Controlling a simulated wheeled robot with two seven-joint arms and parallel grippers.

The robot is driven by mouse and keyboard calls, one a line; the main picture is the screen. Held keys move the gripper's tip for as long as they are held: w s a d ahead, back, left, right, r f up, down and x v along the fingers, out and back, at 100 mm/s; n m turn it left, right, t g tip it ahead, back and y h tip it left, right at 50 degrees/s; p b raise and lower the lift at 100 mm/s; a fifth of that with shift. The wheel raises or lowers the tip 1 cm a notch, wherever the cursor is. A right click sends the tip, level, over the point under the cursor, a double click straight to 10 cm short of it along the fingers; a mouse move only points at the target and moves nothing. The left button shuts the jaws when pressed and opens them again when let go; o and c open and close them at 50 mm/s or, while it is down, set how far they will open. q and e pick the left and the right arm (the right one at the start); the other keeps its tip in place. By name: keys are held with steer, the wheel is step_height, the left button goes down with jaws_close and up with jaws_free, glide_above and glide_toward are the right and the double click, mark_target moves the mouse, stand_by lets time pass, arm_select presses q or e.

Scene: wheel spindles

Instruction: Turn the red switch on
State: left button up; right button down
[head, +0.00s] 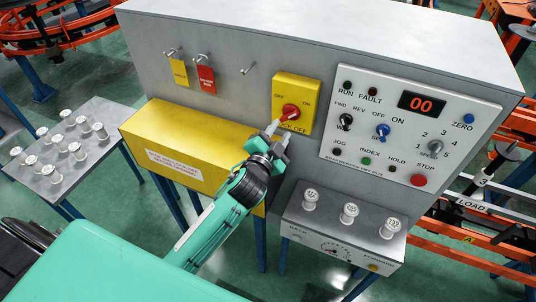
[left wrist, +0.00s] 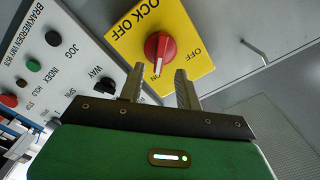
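The red switch (head: 290,111) is a rotary knob on a yellow plate (head: 283,86) on the grey cabinet's front. OFF is printed upper left, ON upper right. In the left wrist view the red switch (left wrist: 160,47) shows a white mark pointing down, away from the OFF label; the ON label is not clearly readable there. My left gripper (head: 277,130) is just below the knob in the head view. In the left wrist view its two fingers (left wrist: 159,88) are apart with nothing between them, the knob lying just beyond their tips. My right gripper is not in view.
A control panel (head: 395,155) with knobs and buttons is right of the switch. Tags hang from hooks to the left. A yellow box (head: 190,150) sits below them. A shelf (head: 330,232) with white spindles is below right; a side table (head: 85,160) holds several more.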

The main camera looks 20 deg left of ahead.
arm_select(q)
steer(key=s+b, duration=0.2)
steer(key=s, duration=0.6)
steer(key=shift+a, duration=0.15)
steer(key=shift+s, duration=0.1)
